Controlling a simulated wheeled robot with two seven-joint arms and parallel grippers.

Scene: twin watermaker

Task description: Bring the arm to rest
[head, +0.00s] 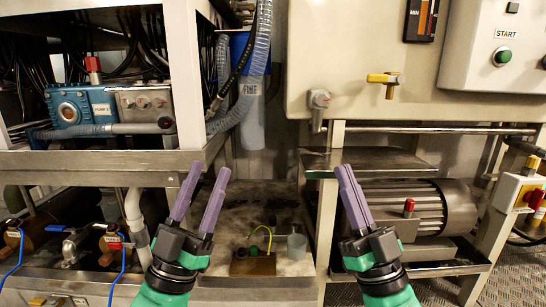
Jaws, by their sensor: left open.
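My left gripper (208,168) is raised in front of the lower left frame in the head view. Its two purple fingers stand apart with a clear gap, and nothing is between them. My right gripper (344,166) is raised to the right of it, in front of the metal shelf. Its purple fingers lie close together, with no object visible between them. Both grippers point up and away from me, tilted slightly left in the right one and right in the left one.
A metal shelf (370,160) stands behind my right gripper, above a motor (440,208). A small block with a yellow-green wire (254,265) and a grey cup (297,247) sit on the low surface between my arms. A blue pump (75,110) is at left.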

